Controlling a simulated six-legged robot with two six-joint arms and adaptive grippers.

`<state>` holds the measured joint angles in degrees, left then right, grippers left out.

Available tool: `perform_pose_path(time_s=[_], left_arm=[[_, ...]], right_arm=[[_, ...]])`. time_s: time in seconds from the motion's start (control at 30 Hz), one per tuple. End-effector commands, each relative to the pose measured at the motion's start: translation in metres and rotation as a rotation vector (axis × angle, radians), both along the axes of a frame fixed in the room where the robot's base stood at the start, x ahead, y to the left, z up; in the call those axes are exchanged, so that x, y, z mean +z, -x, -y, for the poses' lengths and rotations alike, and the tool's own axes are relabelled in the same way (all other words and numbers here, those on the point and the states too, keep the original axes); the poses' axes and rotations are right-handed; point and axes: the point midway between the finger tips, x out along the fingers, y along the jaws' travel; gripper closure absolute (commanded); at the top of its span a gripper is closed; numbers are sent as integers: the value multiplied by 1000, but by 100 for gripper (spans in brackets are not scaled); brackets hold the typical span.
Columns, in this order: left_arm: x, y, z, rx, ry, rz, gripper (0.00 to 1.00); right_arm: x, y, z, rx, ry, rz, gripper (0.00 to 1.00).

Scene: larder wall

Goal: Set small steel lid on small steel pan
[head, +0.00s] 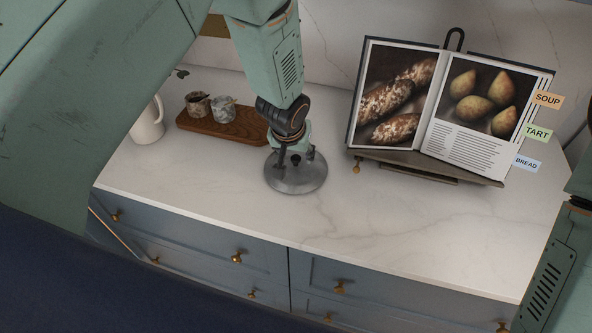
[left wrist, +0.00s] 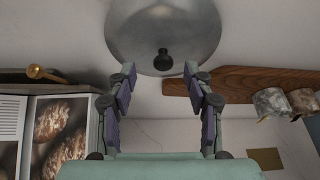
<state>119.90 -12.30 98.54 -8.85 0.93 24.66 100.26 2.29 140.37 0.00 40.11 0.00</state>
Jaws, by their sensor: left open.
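The small steel lid (head: 297,180) is a round grey disc low on the white counter, near its middle. In the left wrist view the steel lid (left wrist: 150,22) fills the top middle, with its black knob (left wrist: 164,60) facing the camera. My left gripper (head: 291,158) is right over the lid, pointing down. In the left wrist view its open fingers (left wrist: 159,70) stand on either side of the knob's line, with a gap between them and nothing held. I cannot make out the small steel pan in either view. My right gripper is out of view.
A wooden board (head: 225,122) with two small stone-like pots (head: 225,108) lies left of the lid. A white jug (head: 148,124) stands farther left. An open cookbook (head: 440,108) on a stand is to the right. The front right counter (head: 420,220) is clear.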

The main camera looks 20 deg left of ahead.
Motion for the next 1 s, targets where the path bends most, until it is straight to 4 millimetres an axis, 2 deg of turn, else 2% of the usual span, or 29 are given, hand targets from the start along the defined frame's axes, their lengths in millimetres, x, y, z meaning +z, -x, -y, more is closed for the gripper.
perform_pose_path(time_s=[0.2,0.4,0.77,1.0], left_arm=[[-22,-11,-4,0,1,1,48],[-40,-20,-6,0,0,0,48],[-42,-23,-6,-1,0,1,48],[-42,-23,-6,-1,0,1,67]], right_arm=[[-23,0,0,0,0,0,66],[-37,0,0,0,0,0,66],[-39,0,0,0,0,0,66],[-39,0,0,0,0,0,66]])
